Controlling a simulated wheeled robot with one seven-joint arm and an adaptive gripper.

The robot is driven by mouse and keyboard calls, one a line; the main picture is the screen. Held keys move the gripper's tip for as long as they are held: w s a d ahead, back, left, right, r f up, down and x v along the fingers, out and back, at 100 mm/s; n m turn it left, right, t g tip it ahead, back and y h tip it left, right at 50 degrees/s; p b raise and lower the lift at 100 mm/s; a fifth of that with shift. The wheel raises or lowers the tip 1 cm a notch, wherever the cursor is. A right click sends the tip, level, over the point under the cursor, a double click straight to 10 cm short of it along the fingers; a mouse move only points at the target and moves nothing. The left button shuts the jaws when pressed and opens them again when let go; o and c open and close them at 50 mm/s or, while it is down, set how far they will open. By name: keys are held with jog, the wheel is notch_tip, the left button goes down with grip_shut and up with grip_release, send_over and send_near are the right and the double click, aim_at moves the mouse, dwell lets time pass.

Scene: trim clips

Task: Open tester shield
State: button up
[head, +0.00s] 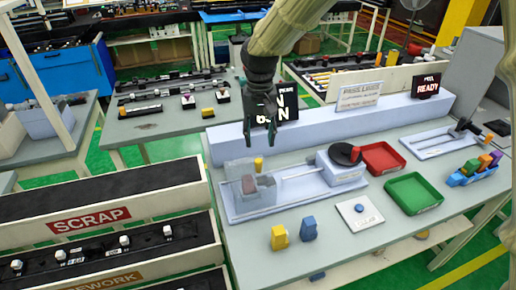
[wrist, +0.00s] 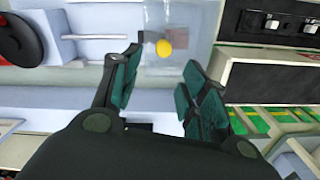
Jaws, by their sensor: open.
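The tester (head: 290,192) is a pale fixture on the grey bench. At its left end stands a clear, see-through shield (head: 238,170) over a grey block, with a yellow knob (head: 258,163) at its upper right. The shield appears closed over the block. My gripper (head: 264,135) is open and empty, pointing down above the knob and apart from it. In the wrist view, the yellow knob (wrist: 163,48) shows just beyond the gap between my fingertips (wrist: 162,82). The clear shield (wrist: 180,18) is behind it, faint and partly cut by the frame edge.
A round black and red part (head: 345,154) tops the tester's right end. Red (head: 382,158) and green (head: 414,193) trays stand to the right. Yellow (head: 279,237) and blue (head: 309,229) clips stand in front, beside a white button plate (head: 360,212). A pale ledge (head: 318,120) runs behind.

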aim_at(258, 161)
jog(key=s+f, duration=0.1)
jog(key=f+p, duration=0.1)
jog(key=s+f, duration=0.1)
jog(key=f, duration=0.1)
jog(key=shift+s+a+p, duration=0.15)
jog(key=shift+s+p, duration=0.2)
jog(key=shift+p, duration=0.05)
jog(key=f, duration=0.1)
jog(key=w+f, duration=0.1)
jog(key=f, duration=0.1)
jog(key=w+f, duration=0.1)
jog(key=shift+w+f+p, duration=0.25)
jog(key=shift+f+p, duration=0.15)
jog(key=shift+f, duration=0.25)
jog(key=shift+s+f, duration=0.15)
jog(key=shift+s, duration=0.55)
jog(key=shift+w+f, duration=0.35)
jog(key=shift+w, duration=0.1)
jog(key=shift+s+r, duration=0.25)
jog(key=shift+s, duration=0.05)
jog(key=c, duration=0.7)
jog(key=shift+w+f, duration=0.1)
grip_shut()
